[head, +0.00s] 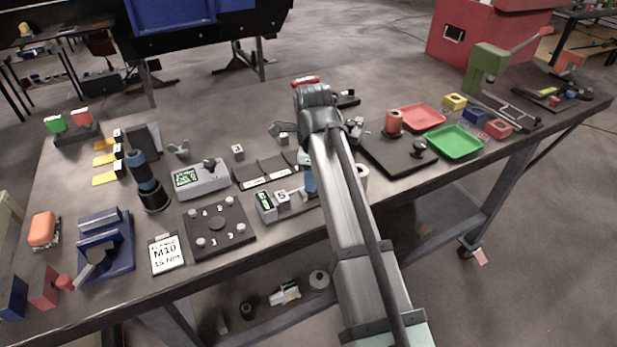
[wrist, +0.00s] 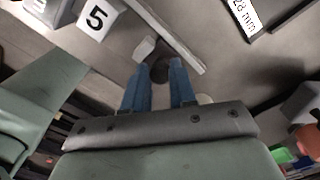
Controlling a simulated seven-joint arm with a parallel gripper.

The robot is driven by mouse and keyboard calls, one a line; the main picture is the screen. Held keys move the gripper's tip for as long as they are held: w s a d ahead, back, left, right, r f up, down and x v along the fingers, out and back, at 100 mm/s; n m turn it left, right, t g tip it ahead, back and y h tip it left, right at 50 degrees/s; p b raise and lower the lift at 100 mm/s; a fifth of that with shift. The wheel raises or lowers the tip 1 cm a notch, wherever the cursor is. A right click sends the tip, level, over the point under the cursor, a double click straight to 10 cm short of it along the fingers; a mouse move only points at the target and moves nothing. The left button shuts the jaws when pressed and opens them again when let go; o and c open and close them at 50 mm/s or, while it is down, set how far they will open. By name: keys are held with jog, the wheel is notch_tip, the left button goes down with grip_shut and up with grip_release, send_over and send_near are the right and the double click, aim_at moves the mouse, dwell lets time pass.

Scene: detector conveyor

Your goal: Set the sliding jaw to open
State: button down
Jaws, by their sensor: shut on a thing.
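The gauge (head: 265,206) with a green display stands near the front middle of the table in the head view. A white block marked 5 (head: 283,198) is just right of it and also shows in the wrist view (wrist: 97,18). A pale rail (wrist: 170,38) runs past the block. A small pale part (wrist: 144,48) with a dark round knob (wrist: 160,70) lies by the rail; it appears to be the sliding jaw. My gripper (wrist: 161,64) has its blue fingers on either side of the knob, shut on it. In the head view, my arm hides most of the gripper (head: 310,182).
A black plate with pegs (head: 219,226) and a grey meter (head: 202,178) stand to the left. Labelled dark blocks (head: 264,172) lie just behind the gauge. A black board (head: 385,158) and a green tray (head: 455,142) are to the right of my arm.

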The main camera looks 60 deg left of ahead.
jog(key=c, duration=1.2)
grip_release()
jog(key=shift+w, duration=0.25)
jog(key=shift+r, duration=0.1)
notch_tip(320, 180, up, 14)
jog(key=shift+f, duration=0.2)
